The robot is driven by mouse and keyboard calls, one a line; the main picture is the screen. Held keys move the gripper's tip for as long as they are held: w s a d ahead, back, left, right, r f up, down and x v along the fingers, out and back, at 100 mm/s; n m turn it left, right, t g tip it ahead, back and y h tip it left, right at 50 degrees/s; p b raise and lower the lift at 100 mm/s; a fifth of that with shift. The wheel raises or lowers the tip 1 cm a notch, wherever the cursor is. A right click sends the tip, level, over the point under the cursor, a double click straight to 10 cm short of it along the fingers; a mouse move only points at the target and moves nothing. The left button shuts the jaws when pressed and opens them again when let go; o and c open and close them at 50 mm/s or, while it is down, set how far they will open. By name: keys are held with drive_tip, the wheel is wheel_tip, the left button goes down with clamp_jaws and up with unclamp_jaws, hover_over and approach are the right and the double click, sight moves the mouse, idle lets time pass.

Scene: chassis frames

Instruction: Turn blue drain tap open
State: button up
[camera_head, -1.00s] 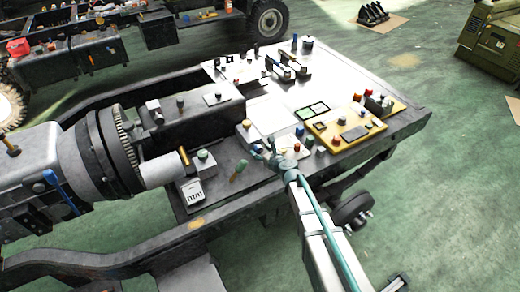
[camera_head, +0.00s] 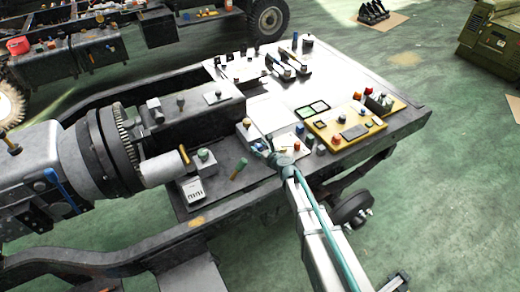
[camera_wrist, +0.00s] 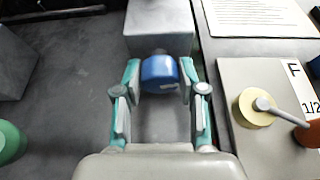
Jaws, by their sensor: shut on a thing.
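The blue drain tap (camera_wrist: 159,73) is a short blue knob on the front of a grey block (camera_wrist: 160,25) in the wrist view. My gripper (camera_wrist: 160,77) has its teal-edged fingers on both sides of the blue tap, shut on it. The tap's far side is hidden. In the head view, my gripper (camera_head: 268,151) reaches over the front edge of the bench to the small pale block, and the blue tap is too small and covered there to make out clearly.
A green knob (camera_wrist: 9,142) stands at left in the wrist view. A pale panel with a yellow round fitting (camera_wrist: 256,107) and a red-brown knob (camera_wrist: 308,134) lies close on the right. The yellow board (camera_head: 345,134) is further right on the bench.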

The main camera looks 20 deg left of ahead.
drive_tip(key=n+t+b, duration=0.1)
drive_tip(key=b, duration=0.1)
drive_tip(key=n+t+h+b, duration=0.1)
drive_tip(key=n+b, duration=0.1)
drive_tip(key=b, duration=0.1)
drive_tip(key=shift+s+a+f+n, duration=0.15)
drive_tip(key=shift+s+f+n, duration=0.05)
drive_tip(key=shift+n, duration=0.1)
drive_tip(key=shift+n+t+h+b, duration=0.6)
drive_tip(key=shift+n+t+b, duration=0.2)
drive_tip(key=shift+n+b, duration=0.55)
drive_tip(key=shift+r, duration=0.1)
drive_tip(key=o, duration=1.1)
drive_tip(key=shift+o, duration=0.2)
drive_tip(key=shift+r, duration=0.1)
